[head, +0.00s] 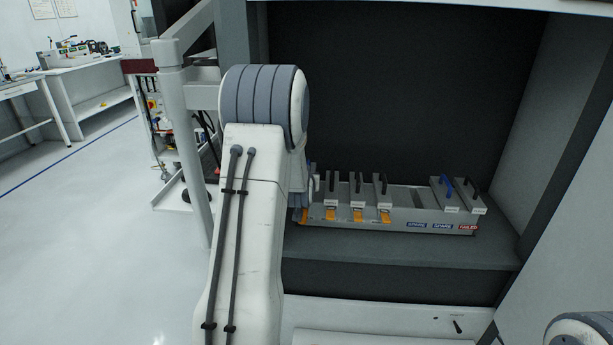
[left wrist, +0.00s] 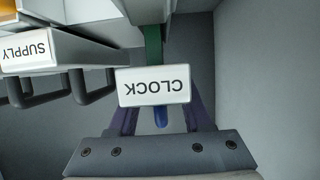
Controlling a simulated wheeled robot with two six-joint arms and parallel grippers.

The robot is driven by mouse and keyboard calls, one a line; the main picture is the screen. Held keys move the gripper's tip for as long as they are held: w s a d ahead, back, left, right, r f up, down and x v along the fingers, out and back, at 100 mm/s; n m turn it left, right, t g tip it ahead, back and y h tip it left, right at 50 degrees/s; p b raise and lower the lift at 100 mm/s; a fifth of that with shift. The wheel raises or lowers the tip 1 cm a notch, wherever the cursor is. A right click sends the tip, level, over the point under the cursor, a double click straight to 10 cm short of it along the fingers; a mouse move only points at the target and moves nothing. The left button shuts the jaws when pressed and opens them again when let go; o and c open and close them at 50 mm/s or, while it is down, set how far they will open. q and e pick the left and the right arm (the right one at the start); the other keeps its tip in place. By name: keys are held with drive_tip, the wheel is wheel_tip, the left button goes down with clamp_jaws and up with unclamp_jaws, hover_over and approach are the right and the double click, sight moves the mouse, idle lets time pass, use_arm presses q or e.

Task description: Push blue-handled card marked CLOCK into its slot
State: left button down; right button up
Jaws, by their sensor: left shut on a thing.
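The card marked CLOCK (left wrist: 154,85) shows in the left wrist view, its white label upside down. Its blue handle (left wrist: 161,118) sits between the fingers of my left gripper (left wrist: 160,122), which is shut on it. A green strip of the card (left wrist: 153,45) runs up beyond the label; its far end is hidden, so I cannot tell how far it is in a slot. In the head view my left arm hides this card and the gripper's fingers. My right gripper is not in view.
A card marked SUPPLY (left wrist: 30,50) with dark handles is close at left in the wrist view. In the head view a grey rack (head: 400,213) on a shelf (head: 400,248) holds several cards, one with a blue handle (head: 446,186). Cabinet walls enclose the shelf.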

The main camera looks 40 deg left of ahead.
use_arm(q)
drive_tip(key=shift+f+b, duration=1)
drive_tip(key=shift+f, duration=0.2)
drive_tip(key=shift+r, duration=0.1)
drive_tip(key=shift+r+p, duration=2.95)
drive_tip(key=shift+r, duration=1.3)
drive_tip(key=shift+b, duration=0.5)
drive_tip(key=shift+f+b, duration=2.65)
drive_tip(key=shift+f, duration=0.4)
